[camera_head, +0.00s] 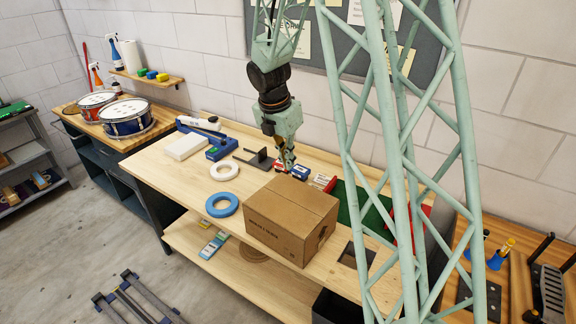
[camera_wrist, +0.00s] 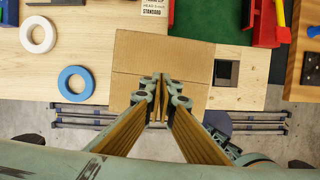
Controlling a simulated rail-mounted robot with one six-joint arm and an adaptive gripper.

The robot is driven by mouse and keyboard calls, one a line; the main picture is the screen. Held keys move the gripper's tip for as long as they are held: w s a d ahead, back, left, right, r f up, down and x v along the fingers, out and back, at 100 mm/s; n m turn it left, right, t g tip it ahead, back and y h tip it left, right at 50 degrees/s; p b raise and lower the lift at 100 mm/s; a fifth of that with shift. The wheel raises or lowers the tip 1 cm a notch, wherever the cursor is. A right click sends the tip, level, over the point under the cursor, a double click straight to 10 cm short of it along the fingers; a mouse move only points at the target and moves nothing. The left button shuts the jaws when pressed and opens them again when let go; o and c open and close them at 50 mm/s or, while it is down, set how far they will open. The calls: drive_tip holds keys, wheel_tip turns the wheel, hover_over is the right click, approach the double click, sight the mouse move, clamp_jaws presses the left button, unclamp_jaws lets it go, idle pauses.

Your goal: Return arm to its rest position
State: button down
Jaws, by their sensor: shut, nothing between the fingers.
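My arm hangs down over the wooden bench (camera_head: 160,178) in the head view. My gripper (camera_head: 288,168) is at its lower end, above the back edge of a closed cardboard box (camera_head: 285,222). In the wrist view my gripper (camera_wrist: 160,82) has its fingertips together, with nothing between them. The box (camera_wrist: 135,62) lies below and beyond the fingers there. The gripper appears apart from the box. Parts of the box are hidden behind the fingers in the wrist view.
A blue tape roll (camera_head: 222,204) and a white roll (camera_head: 224,171) lie left of the box. A blue sealer (camera_head: 215,140) stands farther back. A green mat (camera_head: 362,208) and red holder (camera_wrist: 266,25) are to the right. Two drums (camera_head: 126,117) stand on the left bench.

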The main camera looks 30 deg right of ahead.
idle(0.7)
drive_tip(key=s+a+r+m+t+b, duration=0.1)
drive_tip(key=s+a+r+m+b, duration=0.45)
drive_tip(key=s, duration=0.45)
drive_tip(key=s+a+r+m+b, duration=0.5)
drive_tip(key=s+a+m, duration=0.1)
drive_tip(key=s, duration=0.3)
drive_tip(key=s+a+f+m+t+y+b, duration=0.1)
drive_tip(key=s+a+m+b, duration=0.3)
drive_tip(key=s, duration=0.7)
drive_tip(key=s+a+f+m+t+y+b, duration=0.1)
drive_tip(key=s+a+f+m+b, duration=0.2)
drive_tip(key=s, duration=0.9)
drive_tip(key=a+m+b, duration=0.2)
drive_tip(key=m, duration=0.2)
drive_tip(key=shift+s+f+y, duration=0.2)
drive_tip(key=shift+s+y, duration=0.1)
